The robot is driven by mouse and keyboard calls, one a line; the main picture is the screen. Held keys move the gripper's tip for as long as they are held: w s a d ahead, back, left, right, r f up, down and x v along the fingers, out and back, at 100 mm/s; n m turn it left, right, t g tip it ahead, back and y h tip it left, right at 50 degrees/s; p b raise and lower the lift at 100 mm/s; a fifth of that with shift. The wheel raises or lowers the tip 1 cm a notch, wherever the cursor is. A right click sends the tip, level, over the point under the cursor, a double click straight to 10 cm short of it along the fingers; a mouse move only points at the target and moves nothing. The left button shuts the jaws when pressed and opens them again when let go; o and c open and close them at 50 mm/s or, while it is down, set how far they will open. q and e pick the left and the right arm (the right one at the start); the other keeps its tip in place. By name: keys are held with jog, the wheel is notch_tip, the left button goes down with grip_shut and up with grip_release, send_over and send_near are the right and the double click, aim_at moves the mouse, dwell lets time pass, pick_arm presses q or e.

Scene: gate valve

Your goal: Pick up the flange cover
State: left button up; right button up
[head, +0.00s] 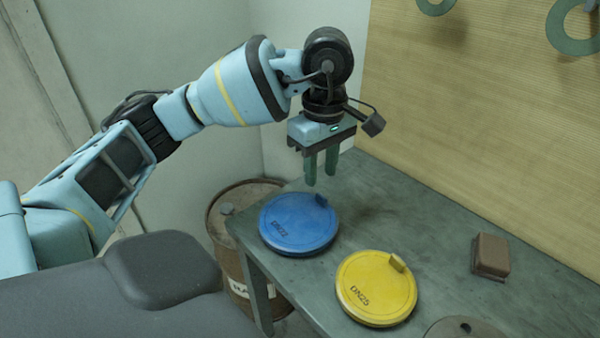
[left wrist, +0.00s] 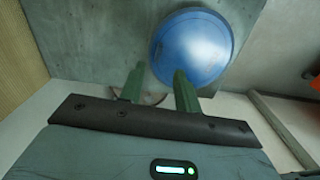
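A round blue flange cover (head: 298,224) with a small upright tab (head: 321,201) on its far right edge lies flat on the grey-green bench. A yellow flange cover (head: 376,289), marked DN25 and also tabbed, lies to its right and nearer. My left gripper (head: 320,180) points down above the blue cover's tab, its two green fingers apart and empty. In the left wrist view the blue cover (left wrist: 192,45) shows beyond and partly behind the open left fingers (left wrist: 157,78); its tab cannot be made out there. My right gripper is not in view.
The bench (head: 445,245) also holds a brown block (head: 491,256) at right and a grey disc (head: 465,329) at the front edge. A rusty drum (head: 228,221) stands beside the bench's left end. Green rings (head: 574,30) hang on the ribbed tan wall board (head: 480,110).

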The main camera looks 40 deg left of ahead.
aim_at(322, 195)
pick_arm(q)
jog(key=shift+w+d+f, duration=0.1)
jog(key=shift+f, duration=1.3)
jog(key=shift+w+d+f, duration=0.1)
jog(key=shift+f, duration=1.25)
grip_shut()
